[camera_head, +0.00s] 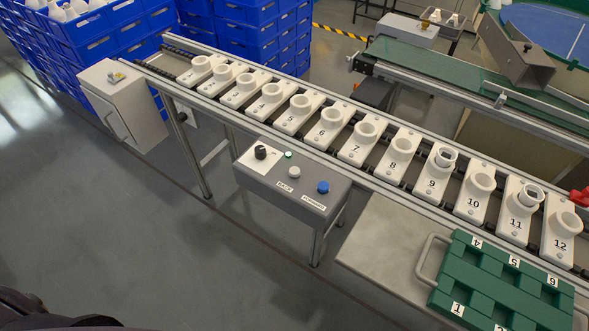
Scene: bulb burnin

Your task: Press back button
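A grey control box (257,186) stands on legs in front of the conveyor, near the middle of the view. On its top is a white round button (294,172) above a label reading BACK (285,187). To its right is a blue button (323,187) with a label below it that seems to read FORWARD (313,201). A black knob (261,152) and a small green light (288,155) are also on the box. Neither of my grippers is in view, and nothing touches the buttons.
Numbered white socket holders (331,129) line the conveyor; those at 9 and 11 show dark rings inside. A green numbered tray (462,263) with a handle lies on a grey table (385,235) at lower right. Blue crates (262,33) stand behind. Floor in front is clear.

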